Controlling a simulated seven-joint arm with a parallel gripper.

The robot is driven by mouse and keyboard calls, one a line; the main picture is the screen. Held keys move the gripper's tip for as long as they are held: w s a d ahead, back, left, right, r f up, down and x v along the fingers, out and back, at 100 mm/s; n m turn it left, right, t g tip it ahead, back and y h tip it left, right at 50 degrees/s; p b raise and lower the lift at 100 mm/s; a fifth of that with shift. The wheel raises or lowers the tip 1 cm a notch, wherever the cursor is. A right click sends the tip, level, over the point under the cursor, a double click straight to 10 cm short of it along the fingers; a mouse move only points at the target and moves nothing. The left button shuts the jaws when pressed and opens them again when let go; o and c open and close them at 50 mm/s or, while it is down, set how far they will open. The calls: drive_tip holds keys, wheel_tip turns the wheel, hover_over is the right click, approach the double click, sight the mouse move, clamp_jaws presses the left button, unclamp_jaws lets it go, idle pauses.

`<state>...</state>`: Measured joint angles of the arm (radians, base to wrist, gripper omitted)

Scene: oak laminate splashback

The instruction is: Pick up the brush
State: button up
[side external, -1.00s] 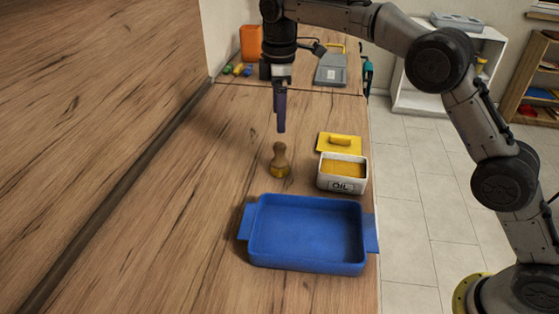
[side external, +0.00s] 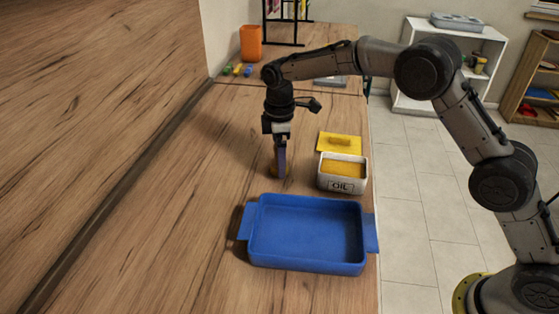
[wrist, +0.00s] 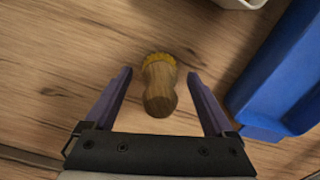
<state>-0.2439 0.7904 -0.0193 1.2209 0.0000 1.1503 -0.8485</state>
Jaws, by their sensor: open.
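The brush (wrist: 159,88) has a rounded wooden handle and yellow bristles. In the wrist view it lies between the two spread purple fingers of my gripper (wrist: 160,98), with a visible gap on each side. In the side view my gripper (side external: 281,172) points down at the brush (side external: 274,171), which is mostly hidden behind the fingers, with a sliver showing at their left. The fingers reach down to about the height of the brush. My gripper is open and holds nothing.
A blue tray (side external: 307,268) sits in front of the brush. A white OIL container (side external: 343,186) with yellow contents stands to the right, and a yellow lid (side external: 340,143) lies behind it. An orange cup (side external: 251,42) stands at the back. The counter at left is clear.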

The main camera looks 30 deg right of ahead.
drive_tip(key=shift+f, duration=0.65)
clamp_jaws()
drive_tip(key=shift+r, duration=0.1)
drive_tip(key=shift+r, duration=0.5)
wheel_tip(320, 180, up, 2)
drive_tip(key=shift+s+r, duration=0.1)
drive_tip(key=shift+r, duration=0.15)
drive_tip(key=s+d+r, duration=0.3)
drive_tip(key=s+r, duration=0.6)
drive_tip(key=s, duration=0.4)
drive_tip(key=shift+s+d+r, duration=0.15)
drive_tip(key=shift+s+d, duration=0.05)
